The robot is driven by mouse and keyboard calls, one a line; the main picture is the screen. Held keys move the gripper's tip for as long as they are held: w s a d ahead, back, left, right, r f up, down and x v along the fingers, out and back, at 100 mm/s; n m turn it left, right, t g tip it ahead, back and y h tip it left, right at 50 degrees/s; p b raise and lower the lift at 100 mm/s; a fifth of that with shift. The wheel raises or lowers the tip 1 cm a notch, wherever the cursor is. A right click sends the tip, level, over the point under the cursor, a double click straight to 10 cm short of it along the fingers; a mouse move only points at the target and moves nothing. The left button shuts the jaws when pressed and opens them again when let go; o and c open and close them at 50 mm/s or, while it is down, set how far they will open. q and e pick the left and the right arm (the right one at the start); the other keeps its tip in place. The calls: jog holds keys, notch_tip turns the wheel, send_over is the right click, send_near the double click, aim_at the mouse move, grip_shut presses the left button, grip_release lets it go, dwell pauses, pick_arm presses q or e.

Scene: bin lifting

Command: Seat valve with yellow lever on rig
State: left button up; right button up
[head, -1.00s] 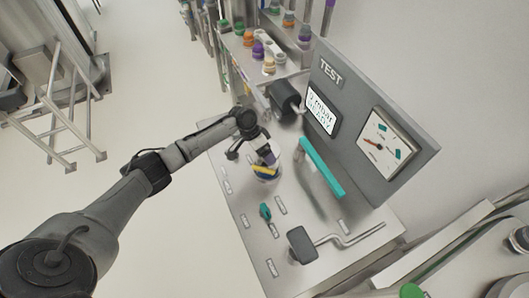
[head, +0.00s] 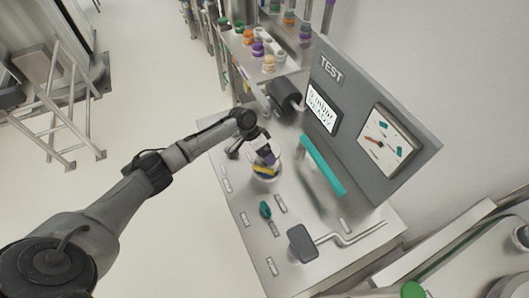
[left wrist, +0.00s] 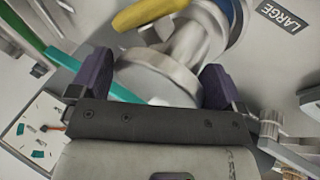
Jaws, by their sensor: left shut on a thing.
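The valve (left wrist: 160,75) is a metal body with a yellow lever (left wrist: 146,12) and a blue part on it. My left gripper (left wrist: 157,84) is shut on it, with one dark purple finger on each side of the round metal end. In the head view the left gripper (head: 268,158) is over the test rig bench (head: 240,190), with the yellow lever (head: 263,170) just below the fingers. The valve is over a round pale seat area on the bench; whether it touches the seat I cannot tell. My right gripper is not in view.
A teal bar (head: 322,165) stands close to the right of the gripper. Behind it is a grey TEST panel (head: 370,120) with a display. A teal knob (head: 265,210) and a grey block with bent handle (head: 302,243) are nearer the front. Valves crowd a back shelf (head: 262,50).

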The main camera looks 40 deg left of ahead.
pick_arm(q)
jog(key=shift+f+b, duration=0.85)
jog(key=shift+f, duration=0.35)
dwell(1.0)
jog(key=o, duration=1.2)
jog(key=shift+w, duration=0.1)
jog(key=shift+c, duration=0.2)
jog(key=shift+f, duration=0.1)
jog(key=shift+r+p, duration=4.3)
jog(key=shift+r, duration=0.25)
